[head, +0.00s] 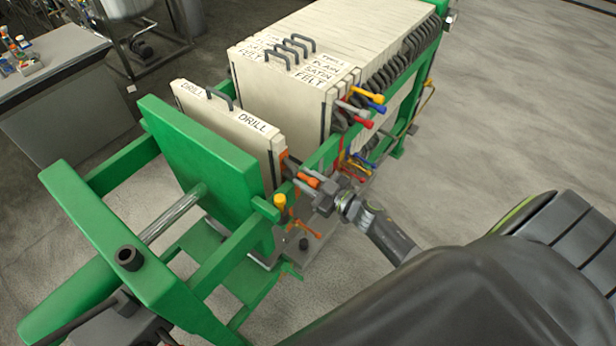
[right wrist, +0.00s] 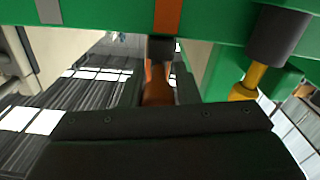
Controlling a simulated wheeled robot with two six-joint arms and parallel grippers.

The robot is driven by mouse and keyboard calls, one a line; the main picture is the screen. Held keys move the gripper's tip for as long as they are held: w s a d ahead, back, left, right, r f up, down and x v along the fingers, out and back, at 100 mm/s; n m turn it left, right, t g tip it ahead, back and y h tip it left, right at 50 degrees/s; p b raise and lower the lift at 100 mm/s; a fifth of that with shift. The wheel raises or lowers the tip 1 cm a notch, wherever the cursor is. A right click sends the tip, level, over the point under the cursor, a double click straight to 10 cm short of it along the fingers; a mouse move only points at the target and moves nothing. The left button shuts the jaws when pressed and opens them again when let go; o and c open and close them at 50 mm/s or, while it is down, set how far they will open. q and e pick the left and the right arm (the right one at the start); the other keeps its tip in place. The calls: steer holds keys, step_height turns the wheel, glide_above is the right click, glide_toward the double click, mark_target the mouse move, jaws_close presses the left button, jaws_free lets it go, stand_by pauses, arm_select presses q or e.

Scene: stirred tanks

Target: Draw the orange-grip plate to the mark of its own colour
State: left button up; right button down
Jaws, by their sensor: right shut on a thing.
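The cream plate lettered DRILL (head: 235,128) stands upright, apart from the main stack and close to the green pressing plate (head: 195,150). An orange grip (head: 306,179) sticks out at its right side, below the near rail. My right gripper (head: 318,193) is shut on this orange grip, which shows between the jaws in the right wrist view (right wrist: 157,85). An orange stripe (right wrist: 168,14) marks the green rail, nearly in line with the grip in that view. Where the grip joins the plate is partly hidden by the rail. My left gripper is not in view.
The main plate stack (head: 330,60) stands behind, with red, blue, yellow and other grips (head: 365,100) at its near side. A yellow-ended piece (head: 280,202) sits by the rail, left of my gripper. A grey stripe (right wrist: 48,11) also marks the rail. Floor at right is clear.

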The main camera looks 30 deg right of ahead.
steer(key=c, duration=1.3)
jaws_free()
steer(key=shift+o, duration=0.7)
steer(key=b+v, duration=0.4)
steer(key=v, duration=1.3)
steer(key=shift+s+b, duration=0.25)
steer(key=shift+b, duration=0.05)
steer(key=shift+d, duration=0.1)
